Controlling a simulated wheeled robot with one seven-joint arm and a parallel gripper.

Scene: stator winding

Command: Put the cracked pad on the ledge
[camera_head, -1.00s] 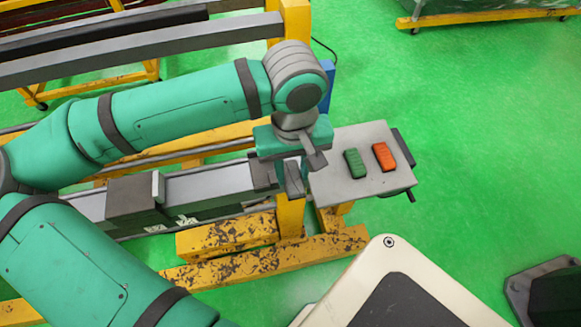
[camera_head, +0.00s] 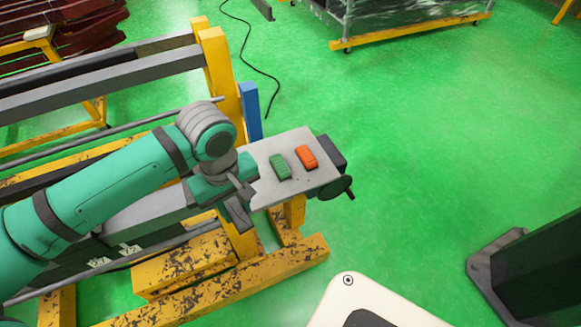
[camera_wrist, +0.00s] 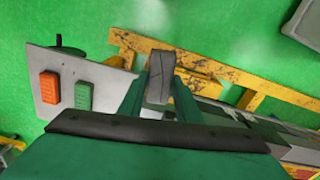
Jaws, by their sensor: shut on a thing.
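A grey block-like pad (camera_wrist: 160,78) with a dark line across it is held between my gripper's two green fingers in the wrist view. I take it for the cracked pad. My gripper (camera_head: 238,208) is shut on it, at the left end of a grey plate (camera_head: 323,178), which may be the ledge. The plate also shows in the wrist view (camera_wrist: 110,85). A green ribbed pad (camera_head: 280,167) and an orange ribbed pad (camera_head: 306,157) lie side by side on the plate, to the right of my gripper.
A worn yellow frame (camera_head: 225,278) stands below the plate. A yellow post (camera_head: 222,75) and a blue post (camera_head: 250,110) rise behind it. A dark handwheel (camera_head: 335,187) sits at the plate's right end.

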